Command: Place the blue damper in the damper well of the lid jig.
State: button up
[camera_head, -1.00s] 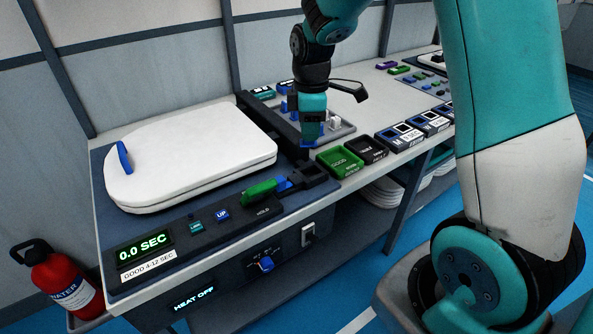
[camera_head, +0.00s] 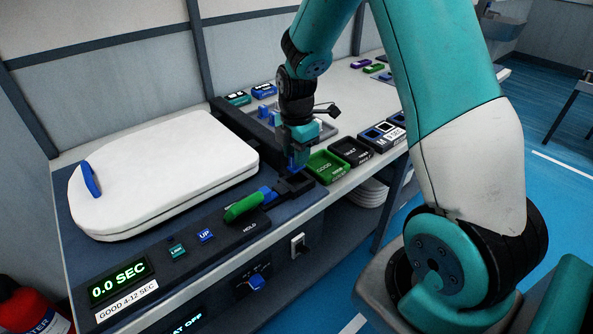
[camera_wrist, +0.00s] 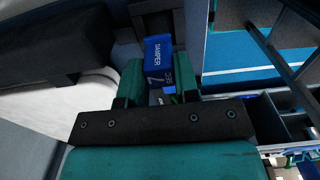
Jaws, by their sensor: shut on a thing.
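My gripper (camera_head: 297,160) is shut on the blue damper (camera_wrist: 158,55), whose "DAMPER" label shows between the fingers in the wrist view. In the head view only a little of the damper (camera_head: 294,166) shows below the fingers. It is close above and behind the dark damper well (camera_head: 294,186) at the right end of the lid jig (camera_head: 190,275). A dark block lies just past the damper's end in the wrist view. I cannot tell whether the damper touches the well.
A white toilet lid (camera_head: 160,170) with a blue tab (camera_head: 90,180) lies on the jig. A green handle (camera_head: 243,207) lies left of the well. Green (camera_head: 327,167) and black (camera_head: 350,151) trays stand close right of my gripper. A dark bar (camera_head: 240,125) runs behind it.

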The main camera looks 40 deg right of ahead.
aim_at(297, 170)
jog(key=shift+f, duration=2.8)
jog(key=shift+f, duration=0.15)
jog(key=o, duration=0.9)
